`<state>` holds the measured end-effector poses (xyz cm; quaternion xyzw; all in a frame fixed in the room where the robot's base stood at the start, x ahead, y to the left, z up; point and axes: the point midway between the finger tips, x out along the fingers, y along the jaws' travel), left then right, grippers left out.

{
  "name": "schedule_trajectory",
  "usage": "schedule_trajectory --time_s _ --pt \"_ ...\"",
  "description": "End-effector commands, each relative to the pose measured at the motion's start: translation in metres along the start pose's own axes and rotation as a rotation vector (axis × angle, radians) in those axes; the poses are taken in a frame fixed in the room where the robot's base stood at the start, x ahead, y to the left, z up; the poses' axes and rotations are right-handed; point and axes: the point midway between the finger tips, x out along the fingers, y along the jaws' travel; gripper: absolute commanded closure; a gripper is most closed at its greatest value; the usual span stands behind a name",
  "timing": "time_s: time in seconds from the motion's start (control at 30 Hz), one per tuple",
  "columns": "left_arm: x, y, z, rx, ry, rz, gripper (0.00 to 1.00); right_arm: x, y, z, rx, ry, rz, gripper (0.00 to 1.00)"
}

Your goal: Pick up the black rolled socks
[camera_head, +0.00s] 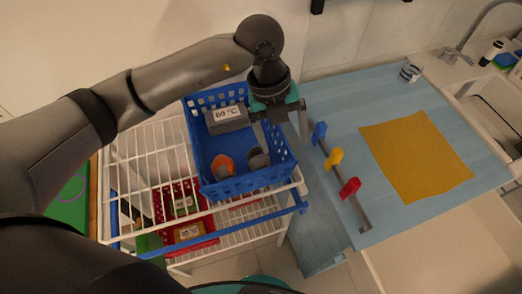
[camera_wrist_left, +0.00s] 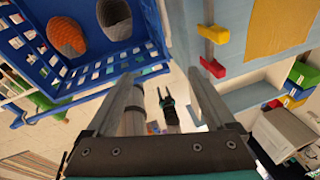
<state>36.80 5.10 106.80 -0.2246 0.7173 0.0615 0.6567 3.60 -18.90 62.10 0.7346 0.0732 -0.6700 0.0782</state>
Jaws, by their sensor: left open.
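The black rolled socks (camera_head: 258,158) look like a dark grey-black bundle in the front right part of the blue basket (camera_head: 213,188). In the left wrist view the socks (camera_wrist_left: 114,18) are at the top, left of the fingers. My left gripper (camera_head: 281,133) is open and empty, over the basket's right edge, apart from the socks. Its two fingers (camera_wrist_left: 166,80) show wide apart in the left wrist view. What looks like my right gripper (camera_wrist_left: 166,98) is far below between them, its small prongs apart.
An orange-and-grey rolled pair (camera_head: 222,165) lies left of the black socks. A "60 °C" sign block (camera_head: 228,118) stands at the basket's back. The basket sits on a white wire rack (camera_head: 135,165). Coloured hooks (camera_head: 334,158) line the blue counter with a yellow cloth (camera_head: 415,155).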

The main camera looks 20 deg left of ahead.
Motion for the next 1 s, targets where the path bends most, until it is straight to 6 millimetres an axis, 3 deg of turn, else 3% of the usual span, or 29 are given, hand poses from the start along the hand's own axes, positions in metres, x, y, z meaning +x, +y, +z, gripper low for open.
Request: schedule_trajectory --time_s 0.1,0.27,0.7,1.0 --pt "-0.010 0.028 0.026 -0.066 -0.095 0.134 0.11 0.000 0.000 0.000 0.000 0.000 0.000 0.50" --pt "-0.011 0.044 0.038 -0.105 -0.141 0.205 0.11 0.000 0.000 0.000 0.001 0.000 0.001 0.50" --pt "0.069 0.061 0.049 -0.105 -0.140 0.205 0.11 0.001 0.000 0.001 0.000 -0.001 0.000 0.50" --pt "0.091 0.067 0.052 -0.104 -0.140 0.205 0.11 0.001 0.000 0.001 -0.001 -0.001 0.000 0.50"
